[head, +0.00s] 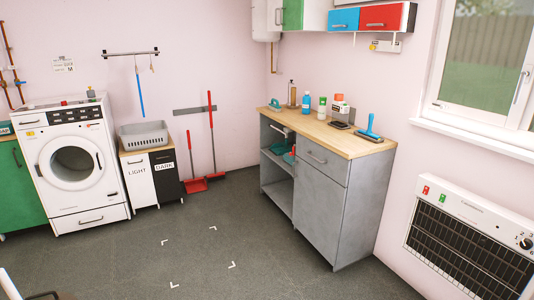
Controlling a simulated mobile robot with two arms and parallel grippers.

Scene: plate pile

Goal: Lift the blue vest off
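No blue vest can be made out for sure in the head view. A narrow blue strip (140,93) hangs from the wall rail (130,52) above the washing machine's right side; it is too thin and small to tell what it is. Neither of my grippers shows in this view.
A washing machine (72,165) stands at the left, with a grey basket (143,136) on the cabinet beside it. A grey workbench (318,205) with bottles on top stands right of centre. A heater (470,245) is at the right. The floor (230,265) between is clear.

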